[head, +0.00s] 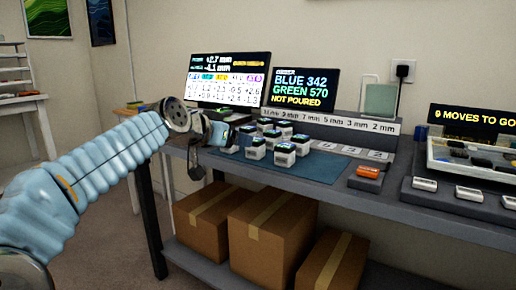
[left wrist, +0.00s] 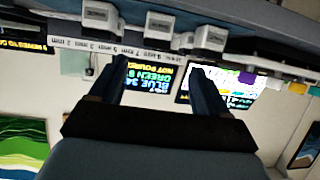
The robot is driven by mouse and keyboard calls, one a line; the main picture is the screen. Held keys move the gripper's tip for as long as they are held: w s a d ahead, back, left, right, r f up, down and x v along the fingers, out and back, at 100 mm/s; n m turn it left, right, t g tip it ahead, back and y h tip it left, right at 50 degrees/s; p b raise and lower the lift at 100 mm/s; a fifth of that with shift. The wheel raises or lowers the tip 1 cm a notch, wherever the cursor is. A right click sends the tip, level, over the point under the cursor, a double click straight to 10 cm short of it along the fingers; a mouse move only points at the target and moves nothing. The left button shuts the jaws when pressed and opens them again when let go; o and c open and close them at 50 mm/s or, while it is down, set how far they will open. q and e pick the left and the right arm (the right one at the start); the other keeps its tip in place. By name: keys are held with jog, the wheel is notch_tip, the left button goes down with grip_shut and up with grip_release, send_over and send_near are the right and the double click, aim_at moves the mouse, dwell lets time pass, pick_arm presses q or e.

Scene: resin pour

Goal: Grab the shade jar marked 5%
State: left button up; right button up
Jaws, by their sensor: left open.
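Several small shade jars with pale sides and dark lids, among them a front jar (head: 285,154), stand grouped on the blue mat (head: 330,168) at the left part of the bench. Their labels are too small to read, so I cannot tell which is marked 5%. My left gripper (head: 216,132) is at the left edge of the group, partly overlapping it in the head view. In the upside-down left wrist view the left gripper (left wrist: 157,66) is open, with nothing between its fingers. Jars (left wrist: 100,18) and (left wrist: 210,38) show beyond the fingertips there. My right gripper is out of view.
A ledge with millimetre labels (head: 330,119) runs behind the jars, below two screens (head: 304,90). An orange-topped object (head: 367,171) lies right of the mat. A tray (head: 470,155) stands farther right. Cardboard boxes (head: 268,235) sit under the bench.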

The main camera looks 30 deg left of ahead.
aim_at(252, 160)
pick_arm(q)
jog(key=x, duration=0.3)
jog(key=f+x, duration=0.1)
jog(key=x, duration=0.3)
jog(key=p+x, duration=0.1)
jog(key=x, duration=0.2)
jog(key=shift+s+d+f, duration=0.15)
jog(key=shift+d+f, duration=0.1)
jog(key=shift+d, duration=0.1)
jog(key=shift+c, duration=0.4)
jog(key=c, duration=1)
